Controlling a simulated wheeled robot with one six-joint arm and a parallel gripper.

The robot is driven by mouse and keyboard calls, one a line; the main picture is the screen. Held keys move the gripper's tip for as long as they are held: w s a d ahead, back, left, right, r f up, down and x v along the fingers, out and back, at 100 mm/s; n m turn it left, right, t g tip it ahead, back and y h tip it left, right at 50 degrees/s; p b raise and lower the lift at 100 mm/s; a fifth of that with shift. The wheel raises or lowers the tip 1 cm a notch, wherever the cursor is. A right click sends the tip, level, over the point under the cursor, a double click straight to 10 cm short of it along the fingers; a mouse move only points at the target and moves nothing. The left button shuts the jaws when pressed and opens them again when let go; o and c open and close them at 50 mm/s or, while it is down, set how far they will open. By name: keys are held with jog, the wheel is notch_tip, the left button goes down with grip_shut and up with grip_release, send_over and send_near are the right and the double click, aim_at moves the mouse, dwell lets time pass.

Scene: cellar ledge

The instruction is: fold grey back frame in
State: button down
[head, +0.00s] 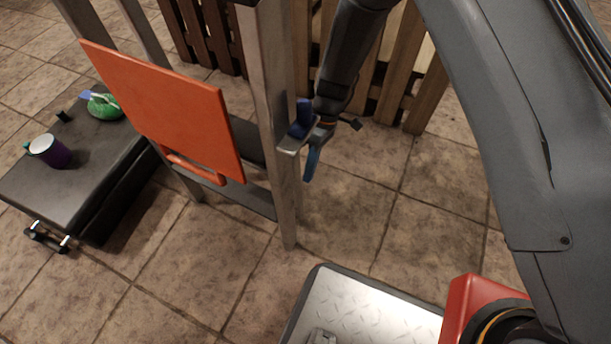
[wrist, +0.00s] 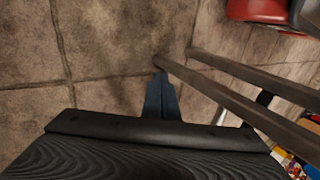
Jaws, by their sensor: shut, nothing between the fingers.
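A grey metal stand has a wide upright post (head: 268,110) on its right and slimmer legs to the left. Which of these belong to the back frame I cannot tell for sure. An orange panel (head: 165,105) with an orange handle (head: 190,167) hangs tilted between the posts. My gripper (head: 309,172) is just right of the right-hand post, with its blue fingers pointing down. It looks close to the post; contact I cannot tell. In the wrist view the blue fingers (wrist: 160,85) are shut and empty, beside two long grey bars (wrist: 225,85).
A low black platform (head: 45,175) at left carries a purple cup (head: 50,150) and a green object (head: 103,106). Wooden slats (head: 405,65) stand behind the stand. The tiled floor (head: 350,225) right of the stand is clear.

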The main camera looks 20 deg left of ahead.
jog(key=p+v, duration=0.4)
jog(key=v, duration=0.6)
jog(key=shift+r, duration=0.1)
